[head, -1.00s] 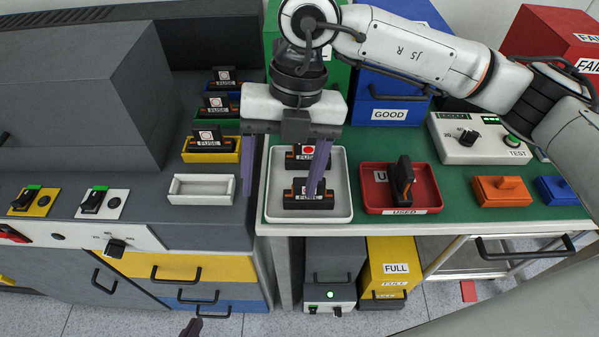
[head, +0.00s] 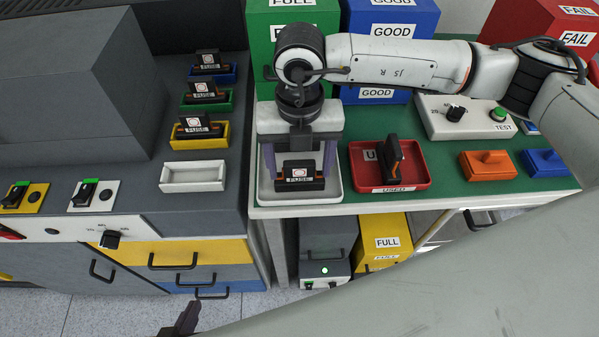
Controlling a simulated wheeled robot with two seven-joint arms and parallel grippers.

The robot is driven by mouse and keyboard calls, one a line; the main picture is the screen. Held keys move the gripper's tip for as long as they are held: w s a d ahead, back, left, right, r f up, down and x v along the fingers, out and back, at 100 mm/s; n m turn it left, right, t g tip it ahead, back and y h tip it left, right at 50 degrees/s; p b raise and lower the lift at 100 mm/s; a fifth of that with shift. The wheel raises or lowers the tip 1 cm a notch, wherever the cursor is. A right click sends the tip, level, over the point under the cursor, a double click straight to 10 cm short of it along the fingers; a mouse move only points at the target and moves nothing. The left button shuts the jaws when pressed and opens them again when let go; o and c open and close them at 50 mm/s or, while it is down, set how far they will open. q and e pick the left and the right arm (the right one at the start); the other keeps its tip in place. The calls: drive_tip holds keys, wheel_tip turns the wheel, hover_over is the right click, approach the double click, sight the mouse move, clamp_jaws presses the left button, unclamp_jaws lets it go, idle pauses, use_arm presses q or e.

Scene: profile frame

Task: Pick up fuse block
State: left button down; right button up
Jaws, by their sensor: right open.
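A black fuse block (head: 300,184) with an orange trim and a FUSE label stands in the white tray (head: 262,198) on the green worktop. My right gripper (head: 299,172) is over this tray, pointing down and open. Its purple fingers are to the left and right of the fuse block, with the gripper body above and behind it. I cannot tell whether the fingers touch it. The back of the tray is hidden by the gripper. My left gripper (head: 182,322) shows only as a dark tip at the bottom edge.
A red USED tray (head: 420,178) with a tilted black block (head: 391,158) is right of the white tray. More fuse blocks (head: 199,128) stand in yellow, green and blue holders at left. An empty white tray (head: 193,177) is near them. Green (head: 290,45) and blue bins stand behind.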

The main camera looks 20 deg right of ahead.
drive_tip(key=shift+f, duration=0.2)
drive_tip(key=c, duration=1.2)
drive_tip(key=shift+r+b, duration=0.5)
drive_tip(key=shift+r, duration=4.55)
